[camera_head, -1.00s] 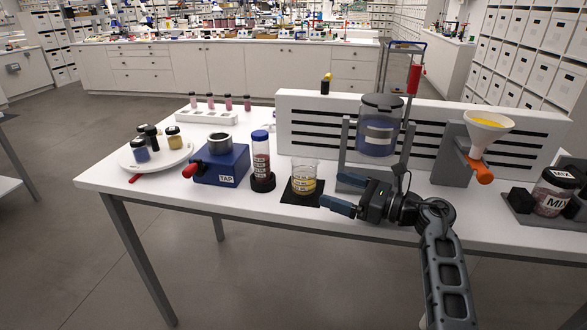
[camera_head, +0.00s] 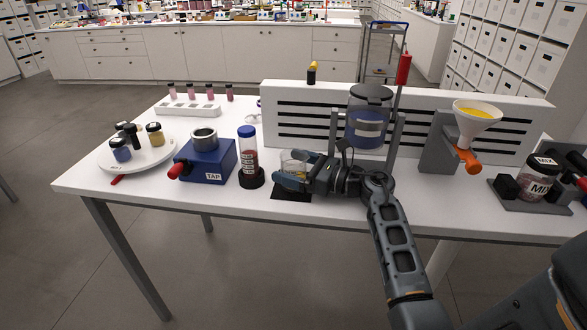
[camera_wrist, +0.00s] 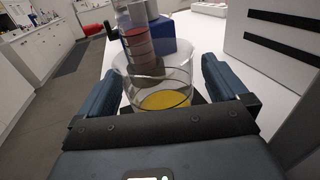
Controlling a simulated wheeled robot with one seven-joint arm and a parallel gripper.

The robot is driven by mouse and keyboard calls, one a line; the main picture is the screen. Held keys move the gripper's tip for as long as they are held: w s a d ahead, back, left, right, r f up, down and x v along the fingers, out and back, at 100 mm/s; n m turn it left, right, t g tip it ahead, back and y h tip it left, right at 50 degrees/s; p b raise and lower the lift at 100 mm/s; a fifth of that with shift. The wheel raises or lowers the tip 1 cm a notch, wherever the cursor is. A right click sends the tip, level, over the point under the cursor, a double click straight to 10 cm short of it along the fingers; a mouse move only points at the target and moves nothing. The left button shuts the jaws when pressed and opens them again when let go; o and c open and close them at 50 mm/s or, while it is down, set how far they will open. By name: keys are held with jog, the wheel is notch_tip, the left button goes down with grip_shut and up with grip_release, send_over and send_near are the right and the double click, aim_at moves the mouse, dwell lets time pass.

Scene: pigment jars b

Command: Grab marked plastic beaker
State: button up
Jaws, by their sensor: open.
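The marked plastic beaker (camera_wrist: 160,88) is clear and holds a shallow yellow content. In the wrist view it stands upright between the two open fingers of my gripper (camera_wrist: 165,85), with a visible gap towards each finger. In the head view the beaker (camera_head: 291,166) stands on a black mat (camera_head: 292,196) and is partly hidden by my gripper (camera_head: 292,172). My gripper reaches in from the right, its fingers around the beaker.
A blue-capped tube (camera_head: 248,160) in a black base stands just left of the beaker. Further left are the blue TAP device (camera_head: 208,165) and a round white tray (camera_head: 110,160) with small jars. A slotted white panel (camera_head: 420,115) and a blue container (camera_head: 368,125) stand behind.

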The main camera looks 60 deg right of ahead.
jog(key=shift+w, duration=0.15)
jog(key=c, duration=1.1)
jog(key=shift+o, duration=0.2)
jog(key=shift+r, duration=0.1)
